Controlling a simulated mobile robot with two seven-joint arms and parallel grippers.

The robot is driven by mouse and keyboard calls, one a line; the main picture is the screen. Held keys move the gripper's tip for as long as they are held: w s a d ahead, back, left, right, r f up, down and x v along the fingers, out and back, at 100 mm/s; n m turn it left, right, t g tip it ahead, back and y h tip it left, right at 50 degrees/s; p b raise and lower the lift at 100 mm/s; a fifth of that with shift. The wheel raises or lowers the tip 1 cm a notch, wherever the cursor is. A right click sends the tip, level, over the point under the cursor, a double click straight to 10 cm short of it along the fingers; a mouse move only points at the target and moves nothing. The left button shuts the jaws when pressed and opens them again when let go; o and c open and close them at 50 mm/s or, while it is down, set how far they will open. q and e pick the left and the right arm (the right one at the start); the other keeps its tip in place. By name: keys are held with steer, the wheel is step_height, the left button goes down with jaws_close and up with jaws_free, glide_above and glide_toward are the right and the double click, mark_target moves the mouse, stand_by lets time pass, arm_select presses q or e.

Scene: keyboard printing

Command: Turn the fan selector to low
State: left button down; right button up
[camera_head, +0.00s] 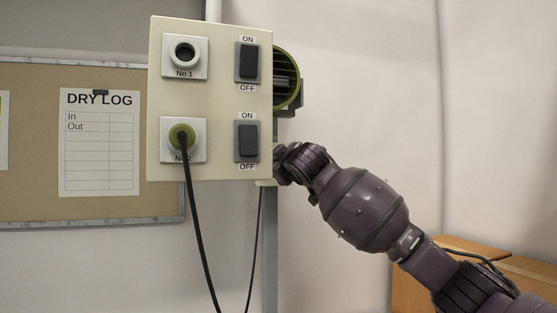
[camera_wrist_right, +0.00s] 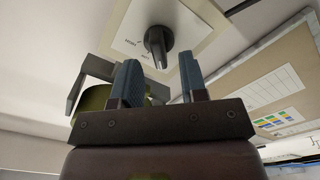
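The fan selector is a dark knob (camera_wrist_right: 158,42) on a pale labelled plate (camera_wrist_right: 190,35), seen in the right wrist view. Its labels are too small to read. My right gripper (camera_wrist_right: 160,62) is open and empty, with its two blue-grey fingers spread. The knob shows between and just beyond the fingertips; I cannot tell whether they touch it. In the head view, the cream panel box (camera_head: 210,100) hides my right gripper and the selector. A green round fan (camera_head: 288,78) sits behind the box's right edge. My left gripper is not in view.
The box front carries an empty socket (camera_head: 184,54), a plugged-in green plug (camera_head: 182,137) with a hanging black cable, and two rocker switches (camera_head: 248,62). A grey post (camera_head: 269,240) stands below. A notice board (camera_head: 40,160) is at left, cardboard boxes (camera_head: 525,270) at lower right.

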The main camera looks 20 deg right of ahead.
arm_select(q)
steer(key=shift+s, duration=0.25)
arm_select(e)
steer(key=shift+w, duration=0.85)
jaws_close()
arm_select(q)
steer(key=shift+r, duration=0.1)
